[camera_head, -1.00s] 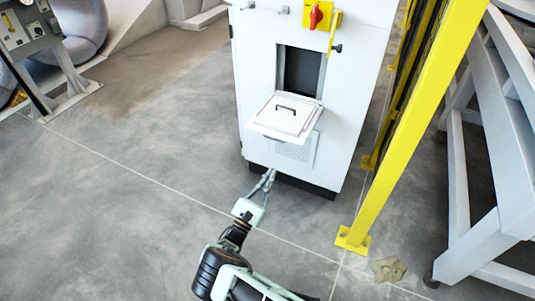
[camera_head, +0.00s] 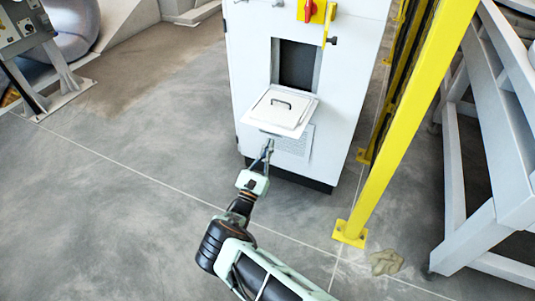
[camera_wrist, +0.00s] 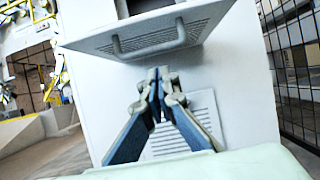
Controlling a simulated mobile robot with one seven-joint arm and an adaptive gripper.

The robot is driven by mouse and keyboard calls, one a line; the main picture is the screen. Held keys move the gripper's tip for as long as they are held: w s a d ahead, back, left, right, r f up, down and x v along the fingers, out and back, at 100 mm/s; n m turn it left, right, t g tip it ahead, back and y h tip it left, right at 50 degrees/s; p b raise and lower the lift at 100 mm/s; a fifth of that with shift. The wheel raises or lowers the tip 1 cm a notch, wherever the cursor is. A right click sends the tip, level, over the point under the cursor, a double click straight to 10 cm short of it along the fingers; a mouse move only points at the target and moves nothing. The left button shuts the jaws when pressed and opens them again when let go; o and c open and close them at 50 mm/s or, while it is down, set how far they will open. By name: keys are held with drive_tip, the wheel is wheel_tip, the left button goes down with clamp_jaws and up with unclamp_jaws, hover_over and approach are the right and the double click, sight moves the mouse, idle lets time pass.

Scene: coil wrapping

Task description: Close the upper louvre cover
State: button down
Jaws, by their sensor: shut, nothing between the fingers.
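The upper louvre cover (camera_head: 281,110) is a white flap with a dark handle, folded down and sticking out from the front of the white cabinet (camera_head: 252,75). Above it is the dark opening (camera_head: 297,65). In the wrist view the cover (camera_wrist: 190,28) shows its slatted side and a grey handle (camera_wrist: 150,44) above my gripper. My gripper (camera_head: 268,146) is shut and empty, just below the cover's front edge. In the wrist view its fingertips (camera_wrist: 158,72) meet below the handle. I cannot tell whether they touch the cover.
A lower louvre panel (camera_wrist: 205,108) lies flat on the cabinet front below the cover. A red and yellow switch (camera_head: 312,11) is above the opening. A yellow post (camera_head: 391,130) with fencing stands close on the right. The floor to the left is clear.

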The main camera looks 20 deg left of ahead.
drive_tip(key=shift+s+r, duration=0.15)
drive_tip(key=shift+r, duration=0.55)
drive_tip(key=shift+r, duration=0.15)
